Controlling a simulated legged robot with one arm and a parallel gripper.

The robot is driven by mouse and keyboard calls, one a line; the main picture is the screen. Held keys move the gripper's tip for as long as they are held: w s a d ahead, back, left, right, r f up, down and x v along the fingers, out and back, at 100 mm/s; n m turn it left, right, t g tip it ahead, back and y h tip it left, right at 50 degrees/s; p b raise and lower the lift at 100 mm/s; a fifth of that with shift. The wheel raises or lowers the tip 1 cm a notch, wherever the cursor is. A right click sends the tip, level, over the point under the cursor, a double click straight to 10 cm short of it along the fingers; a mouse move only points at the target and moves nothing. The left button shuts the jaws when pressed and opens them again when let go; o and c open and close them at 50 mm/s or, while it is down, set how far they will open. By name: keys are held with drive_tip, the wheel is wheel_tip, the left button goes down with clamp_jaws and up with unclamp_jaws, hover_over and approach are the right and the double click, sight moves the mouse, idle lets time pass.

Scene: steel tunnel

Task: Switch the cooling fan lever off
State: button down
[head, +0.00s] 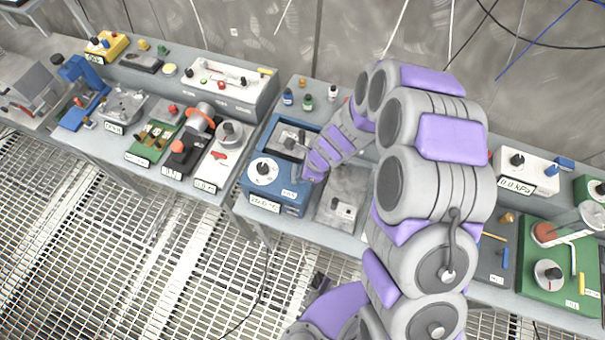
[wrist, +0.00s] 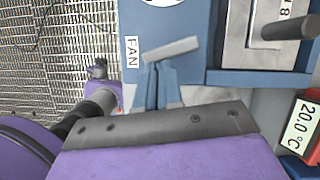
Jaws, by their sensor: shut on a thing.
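The blue unit (head: 285,210) stands on the bench in the head view, with a white dial (head: 263,171) on its top. Its "FAN" label (wrist: 132,53) shows in the wrist view. Beside the label is the fan lever, a short light-grey bar (wrist: 175,49). My gripper (wrist: 160,70) is shut on the lever, its two blue-grey fingers close together at the bar's underside. In the head view my gripper (head: 312,171) is at the right side of the blue unit, and the lever there is hidden or too small to make out.
A grey metal plate unit (head: 345,190) stands close right of the blue unit. A grey block with a dark handle (wrist: 285,28) is near my gripper in the wrist view. Small bottles (head: 308,102) stand behind. More devices line the bench; grated floor lies in front.

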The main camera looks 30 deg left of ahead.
drive_tip(key=shift+w+a+p, duration=0.25)
drive_tip(key=shift+p, duration=0.05)
drive_tip(key=shift+w+a, duration=0.15)
drive_tip(key=shift+a, duration=0.15)
drive_tip(key=shift+f, duration=0.1)
drive_tip(key=w+d+r, duration=0.2)
drive_tip(key=d+r, duration=0.5)
drive_tip(key=r, duration=0.2)
drive_tip(key=shift+w+r, duration=0.15)
drive_tip(key=shift+w, duration=0.15)
drive_tip(key=shift+d, duration=0.2)
